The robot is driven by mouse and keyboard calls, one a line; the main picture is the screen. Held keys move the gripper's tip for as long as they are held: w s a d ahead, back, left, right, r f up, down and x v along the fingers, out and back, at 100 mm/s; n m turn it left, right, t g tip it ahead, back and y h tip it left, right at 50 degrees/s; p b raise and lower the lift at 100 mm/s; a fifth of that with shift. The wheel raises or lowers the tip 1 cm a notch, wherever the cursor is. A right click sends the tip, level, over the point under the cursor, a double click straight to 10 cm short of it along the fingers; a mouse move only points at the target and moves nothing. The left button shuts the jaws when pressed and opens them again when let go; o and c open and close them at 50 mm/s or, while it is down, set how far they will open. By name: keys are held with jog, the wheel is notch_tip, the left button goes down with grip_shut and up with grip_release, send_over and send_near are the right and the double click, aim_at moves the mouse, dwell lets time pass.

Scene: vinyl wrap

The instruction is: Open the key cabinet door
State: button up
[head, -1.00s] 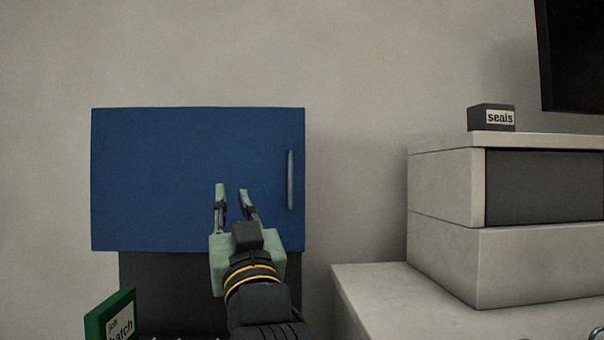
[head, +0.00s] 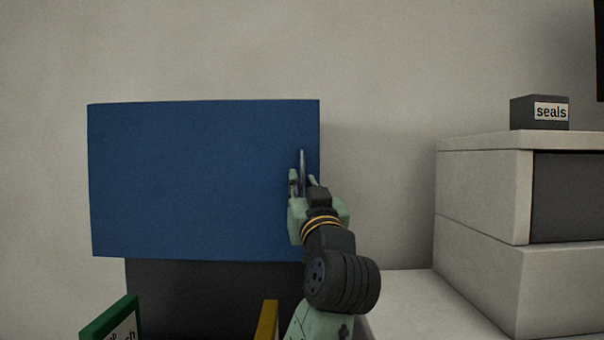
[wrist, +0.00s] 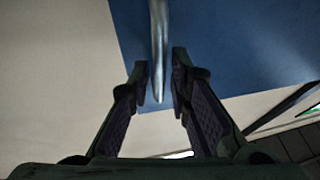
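The key cabinet is a blue box with a closed-looking blue door (head: 200,180) on the wall at the left of the head view. Its silver vertical bar handle (head: 303,162) is near the door's right edge. My gripper (head: 303,180) is at the handle's lower part. In the wrist view the handle (wrist: 158,45) runs down between the two fingers of my gripper (wrist: 159,85). The fingers are apart, with a visible gap on each side of the bar. The blue door also shows behind it in the wrist view (wrist: 230,45).
A dark block (head: 200,290) is below the cabinet. A green-framed sign (head: 112,322) and a yellow item (head: 267,322) stand at the lower edge. At the right, a pale drawer unit (head: 480,200) carries a dark box labelled "seals" (head: 540,112). The wall between is bare.

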jog(key=shift+x, duration=1)
jog(key=shift+c, duration=0.2)
grip_shut()
